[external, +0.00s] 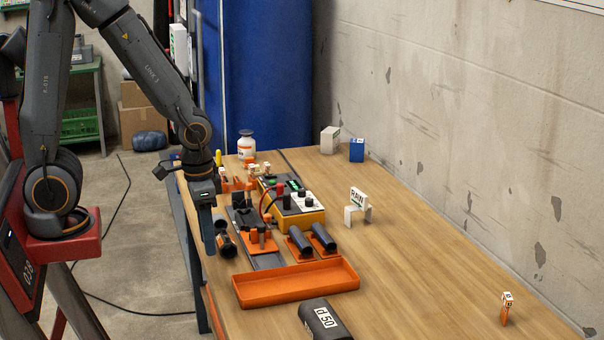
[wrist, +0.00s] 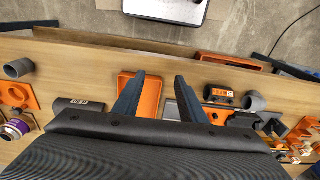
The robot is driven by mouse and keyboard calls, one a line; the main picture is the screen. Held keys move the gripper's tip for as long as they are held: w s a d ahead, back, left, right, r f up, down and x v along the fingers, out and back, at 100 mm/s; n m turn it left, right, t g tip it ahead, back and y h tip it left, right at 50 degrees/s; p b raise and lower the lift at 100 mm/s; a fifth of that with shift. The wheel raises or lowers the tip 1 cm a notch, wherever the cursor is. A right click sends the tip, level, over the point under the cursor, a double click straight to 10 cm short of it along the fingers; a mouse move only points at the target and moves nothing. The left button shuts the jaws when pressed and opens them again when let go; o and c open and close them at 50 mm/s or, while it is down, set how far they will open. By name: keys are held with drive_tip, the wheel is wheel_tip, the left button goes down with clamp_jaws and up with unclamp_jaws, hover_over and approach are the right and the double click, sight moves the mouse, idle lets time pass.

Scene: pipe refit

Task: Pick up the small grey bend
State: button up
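My gripper (external: 208,248) points down over the left edge of the workbench. In the wrist view its two fingers (wrist: 160,77) are spread apart with nothing between them. Two grey bends show in the wrist view. One bend (wrist: 254,101) stands right of the fingers, beside a black and orange labelled part. The other bend (wrist: 18,68) stands at the far left, near an orange holder. I cannot tell for sure which is the smaller.
An orange tray (external: 295,292) lies empty on the bench, with a black d 50 part (external: 325,321) in front. Behind it are dark tubes on orange blocks (external: 301,254) and a yellow-black device (external: 298,218). A RAW sign (external: 358,203) stands right. The bench's right side is mostly clear.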

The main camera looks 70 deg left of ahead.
idle(0.4)
drive_tip(key=shift+o, duration=0.7)
